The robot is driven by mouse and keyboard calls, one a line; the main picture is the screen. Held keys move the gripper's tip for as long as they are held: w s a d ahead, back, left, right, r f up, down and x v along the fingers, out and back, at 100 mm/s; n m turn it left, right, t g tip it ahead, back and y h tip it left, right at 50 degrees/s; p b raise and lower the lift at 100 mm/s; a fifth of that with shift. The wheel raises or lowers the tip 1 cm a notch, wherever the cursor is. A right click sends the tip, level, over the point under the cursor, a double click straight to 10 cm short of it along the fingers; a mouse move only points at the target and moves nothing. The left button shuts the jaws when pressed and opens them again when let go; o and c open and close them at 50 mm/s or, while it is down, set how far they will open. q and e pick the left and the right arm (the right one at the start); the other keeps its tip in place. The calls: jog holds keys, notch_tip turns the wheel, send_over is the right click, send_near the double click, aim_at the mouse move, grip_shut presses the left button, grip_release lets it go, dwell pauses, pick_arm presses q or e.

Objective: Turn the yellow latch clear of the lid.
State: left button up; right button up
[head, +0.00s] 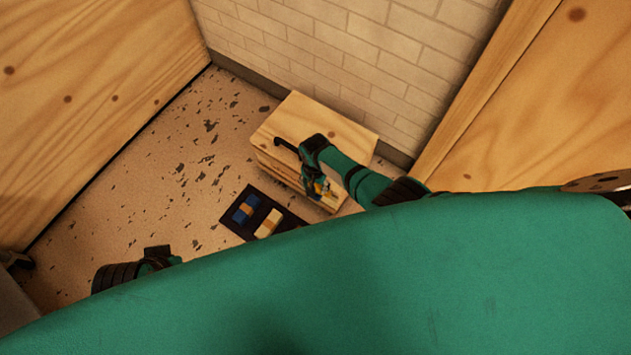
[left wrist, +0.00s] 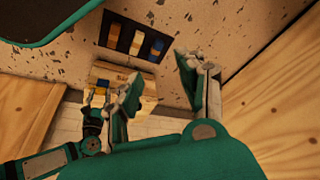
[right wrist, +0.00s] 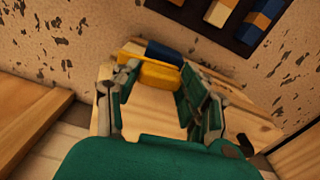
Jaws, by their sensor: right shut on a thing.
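The wooden box (head: 345,128) with its flat lid stands on the floor by the brick wall. The yellow latch (right wrist: 160,76) is at its front edge, with a blue piece (right wrist: 163,53) right behind it. My right gripper (right wrist: 157,88) is shut on the latch; its fingers are mostly hidden in the head view, where a little yellow (head: 321,188) shows. I cannot tell whether the latch overlaps the lid. My left gripper (left wrist: 158,72) is open and empty, apart from the box; in the head view it is low at the left (head: 160,256).
A dark mat (head: 285,215) with blue and cream blocks lies on the floor in front of the box. A dark hooked piece (head: 285,145) is at the lid's left end. Wooden panels (head: 90,90) stand on both sides. The speckled floor at left is clear.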

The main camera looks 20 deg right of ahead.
aim_at(316, 185)
pick_arm(q)
jog(key=shift+x, duration=0.9)
pick_arm(e)
jog(key=shift+m, duration=0.8)
jog(key=o, duration=1.2)
jog(key=shift+c, duration=0.2)
jog(key=shift+r, duration=0.15)
notch_tip(316, 185, up, 12)
